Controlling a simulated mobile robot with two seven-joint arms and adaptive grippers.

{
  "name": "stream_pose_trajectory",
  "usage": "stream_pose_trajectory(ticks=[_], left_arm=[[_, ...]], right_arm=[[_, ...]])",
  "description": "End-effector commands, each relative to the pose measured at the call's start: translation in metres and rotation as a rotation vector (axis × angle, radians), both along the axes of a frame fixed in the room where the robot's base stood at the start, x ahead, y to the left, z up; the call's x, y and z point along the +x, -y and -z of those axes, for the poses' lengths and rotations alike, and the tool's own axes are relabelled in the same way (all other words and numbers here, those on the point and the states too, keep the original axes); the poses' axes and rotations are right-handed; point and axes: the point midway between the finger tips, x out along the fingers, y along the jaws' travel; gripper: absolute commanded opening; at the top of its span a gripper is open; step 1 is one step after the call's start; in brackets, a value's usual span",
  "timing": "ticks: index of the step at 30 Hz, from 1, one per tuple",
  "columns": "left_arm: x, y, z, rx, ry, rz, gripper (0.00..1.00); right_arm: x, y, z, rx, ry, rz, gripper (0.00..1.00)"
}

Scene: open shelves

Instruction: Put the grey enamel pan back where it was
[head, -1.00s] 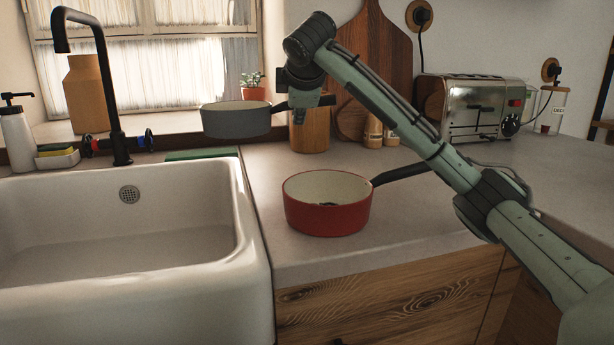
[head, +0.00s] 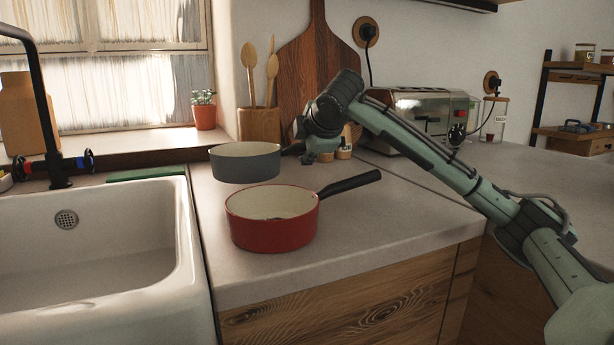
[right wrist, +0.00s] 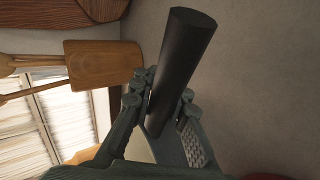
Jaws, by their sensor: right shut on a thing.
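The grey enamel pan (head: 245,168) with a cream inside is behind the red pan in the head view, at or just above the worktop; I cannot tell whether it touches. My right gripper (head: 300,152) is shut on its handle, to the right of the pan body. In the right wrist view the dark handle (right wrist: 182,70) runs between the fingers of my right gripper (right wrist: 165,112). The gripper and arm hide most of the handle in the head view. My left gripper is not in view.
A red pan (head: 262,232) stands in front on the worktop (head: 350,230), its black handle pointing right. The white sink (head: 100,275) is at left. A wooden utensil pot (head: 258,125), cutting board (head: 322,75) and toaster (head: 425,118) stand behind. The worktop at right is clear.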

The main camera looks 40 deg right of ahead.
Motion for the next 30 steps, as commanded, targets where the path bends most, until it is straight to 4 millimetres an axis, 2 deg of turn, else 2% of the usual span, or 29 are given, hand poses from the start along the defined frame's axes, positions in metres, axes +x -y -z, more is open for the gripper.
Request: stream_pose_trajectory(ticks=[5,13,23,24,26,27,30], left_arm=[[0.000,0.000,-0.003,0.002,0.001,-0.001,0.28],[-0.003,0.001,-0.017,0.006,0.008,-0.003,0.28],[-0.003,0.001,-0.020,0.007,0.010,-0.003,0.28],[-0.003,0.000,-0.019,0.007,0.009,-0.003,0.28],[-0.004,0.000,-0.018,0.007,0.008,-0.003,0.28],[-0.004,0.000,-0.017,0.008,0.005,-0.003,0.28],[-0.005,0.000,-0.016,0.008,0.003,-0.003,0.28]], right_arm=[[-0.003,0.005,0.006,0.000,0.004,-0.001,0.00],[-0.003,0.004,0.041,0.000,0.003,-0.002,0.00],[-0.003,0.004,0.043,0.001,0.005,-0.002,0.00],[-0.003,0.004,0.045,0.000,0.001,-0.002,0.13],[-0.003,0.004,0.045,0.001,0.001,-0.002,0.21],[-0.003,0.004,0.045,0.001,0.001,-0.002,0.24],[-0.003,0.004,0.045,0.000,0.001,-0.002,0.24]])
